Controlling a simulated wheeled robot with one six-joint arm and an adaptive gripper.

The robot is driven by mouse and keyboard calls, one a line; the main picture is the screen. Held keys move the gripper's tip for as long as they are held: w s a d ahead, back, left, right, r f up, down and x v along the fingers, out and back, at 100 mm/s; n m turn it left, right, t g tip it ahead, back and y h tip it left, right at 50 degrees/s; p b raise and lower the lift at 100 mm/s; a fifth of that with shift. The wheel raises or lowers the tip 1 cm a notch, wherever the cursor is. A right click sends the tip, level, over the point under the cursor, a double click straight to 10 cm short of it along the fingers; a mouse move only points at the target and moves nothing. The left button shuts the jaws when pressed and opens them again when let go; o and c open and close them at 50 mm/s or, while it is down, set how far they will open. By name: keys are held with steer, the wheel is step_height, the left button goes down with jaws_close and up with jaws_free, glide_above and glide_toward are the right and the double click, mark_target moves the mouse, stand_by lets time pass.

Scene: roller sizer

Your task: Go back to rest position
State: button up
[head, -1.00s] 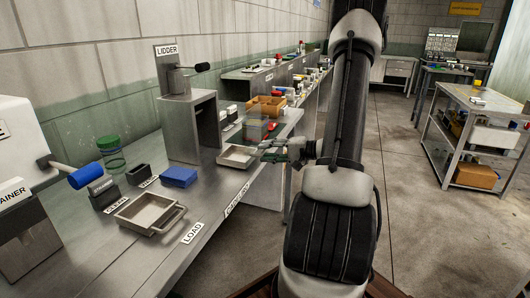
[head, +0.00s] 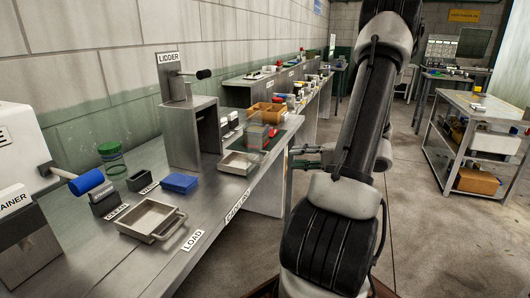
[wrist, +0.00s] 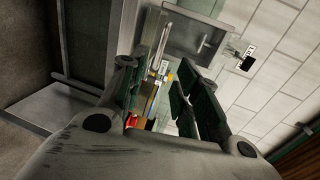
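My gripper (wrist: 155,85) is open in the wrist view, with a clear gap between its dark green finger pads and nothing held. In the head view my gripper (head: 302,158) shows only in part, to the left of my arm, which hides the rest of it. It is apart from the bench, just off the bench's front edge.
The metal bench (head: 150,258) runs along the left wall. On it stand the lidder (head: 193,130), two metal trays (head: 133,218) (head: 228,165), a blue block (head: 179,183) and a green-lidded jar (head: 112,155). A shelf cart (head: 480,110) stands right; floor between is clear.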

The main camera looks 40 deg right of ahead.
steer(key=s+a+f+g+h, duration=0.1)
steer(key=s+a+g, duration=0.3)
steer(key=s+g, duration=0.25)
steer(key=s+a+f+g, duration=0.1)
steer(key=s+a+g, duration=0.35)
steer(key=s, duration=0.35)
steer(key=a+r+n+t+h, duration=0.2)
steer(key=a+r+n+h, duration=0.5)
steer(key=r, duration=0.8)
steer(key=a+n, duration=0.3)
steer(key=n, duration=0.1)
steer(key=shift+a+r+h, duration=0.15)
steer(key=shift+r+h, duration=0.25)
